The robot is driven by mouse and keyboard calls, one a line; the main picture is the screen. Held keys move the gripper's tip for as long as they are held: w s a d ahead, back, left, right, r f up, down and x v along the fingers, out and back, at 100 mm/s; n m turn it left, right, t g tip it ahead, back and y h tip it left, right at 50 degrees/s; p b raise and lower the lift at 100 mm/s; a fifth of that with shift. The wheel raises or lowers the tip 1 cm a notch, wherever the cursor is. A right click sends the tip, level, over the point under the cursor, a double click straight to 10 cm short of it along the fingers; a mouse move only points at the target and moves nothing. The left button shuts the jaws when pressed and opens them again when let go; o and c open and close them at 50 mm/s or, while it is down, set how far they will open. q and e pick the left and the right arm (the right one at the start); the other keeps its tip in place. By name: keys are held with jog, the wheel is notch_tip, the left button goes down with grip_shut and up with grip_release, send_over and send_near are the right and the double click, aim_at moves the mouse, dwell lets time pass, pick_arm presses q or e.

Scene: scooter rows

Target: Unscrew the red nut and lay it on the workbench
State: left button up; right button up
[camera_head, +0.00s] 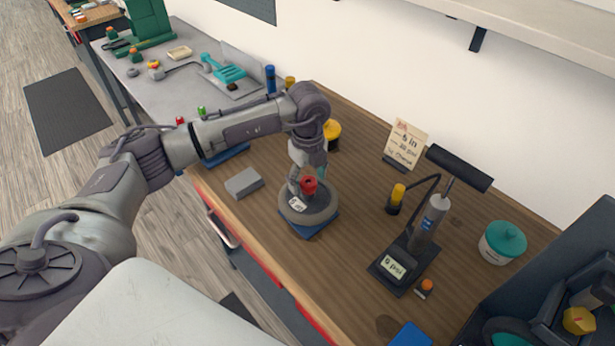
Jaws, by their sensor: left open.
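The red nut (309,186) sits at the middle of a grey wheel (292,214), which lies flat on a blue stand (312,230) on the wooden workbench (345,262). My left gripper (306,182) points down over the wheel. Its fingers are open and sit around or just beside the red nut; I cannot tell whether they touch it. The gripper hides part of the nut and the wheel's far side. My right gripper is not in view.
A grey block (244,182) lies left of the wheel. A pump with a gauge (394,266), a sign card (405,146) and a teal-lidded tub (502,242) stand to the right. A yellow-topped container (331,134) stands behind my arm. Bench between wheel and pump is clear.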

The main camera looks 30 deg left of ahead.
pick_arm(q)
notch_tip(320, 180, up, 12)
jog(key=shift+f, duration=0.15)
jog(key=shift+w+a, duration=0.1)
dwell(0.3)
jog(key=m+b, duration=0.5)
jog(key=m, duration=1.6)
jog(key=shift+m+b, duration=0.3)
jog(key=shift+m, duration=0.1)
jog(key=shift+c, duration=0.3)
